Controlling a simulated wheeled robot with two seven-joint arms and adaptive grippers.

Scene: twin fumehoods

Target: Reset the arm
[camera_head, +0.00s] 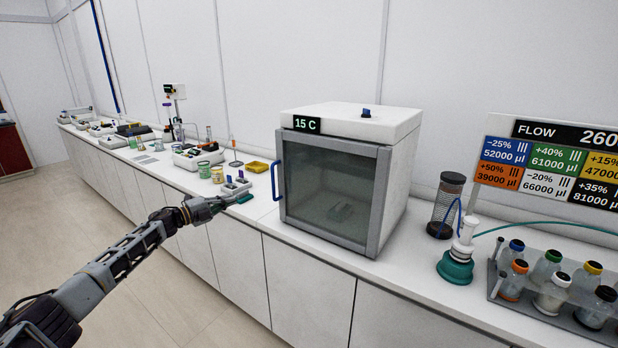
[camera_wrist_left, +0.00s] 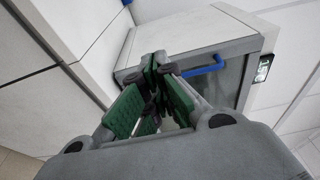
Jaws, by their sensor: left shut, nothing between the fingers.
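My left arm (camera_head: 120,258) reaches in from the lower left in the head view. Its gripper (camera_head: 243,198) is at the front edge of the white counter, left of the glass-fronted cabinet. The gripper is shut and empty. In the left wrist view, the green-padded fingers of the gripper (camera_wrist_left: 160,62) meet at their tips, and the cabinet (camera_wrist_left: 190,45) with its blue handle (camera_wrist_left: 205,68) lies beyond them. My right gripper is in neither view.
The cabinet (camera_head: 335,190) reads 15 C and its glass door is closed, with a blue handle (camera_head: 276,180) on its left. A rack (camera_head: 490,285) of capped bottles and a green-based dispenser (camera_head: 455,268) stand right. Labware crowds the counter at left. The floor (camera_head: 50,215) is clear.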

